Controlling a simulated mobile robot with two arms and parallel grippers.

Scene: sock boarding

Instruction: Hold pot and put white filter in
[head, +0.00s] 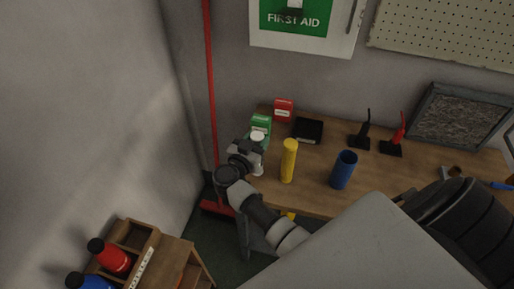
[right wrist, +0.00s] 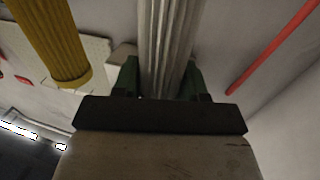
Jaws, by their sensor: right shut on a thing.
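The white filter is a pale ribbed cylinder (head: 257,136) at the left end of the bench in the head view. My right gripper (head: 254,152) is shut around its middle, hiding part of it. In the right wrist view, the ribbed cylinder (right wrist: 168,45) runs between the green fingers. Whether its base touches the bench is unclear. A blue open-topped cylinder (head: 343,170), the only pot-like thing in view, stands upright on the bench, apart from my gripper. My left gripper is not in view.
A yellow ribbed cylinder (head: 289,161) stands between the white and blue cylinders; it also shows in the right wrist view (right wrist: 55,40). Green (head: 261,123) and red (head: 283,108) boxes, a black tray (head: 307,130) and two stands are behind. A red pole (head: 210,80) rises at left.

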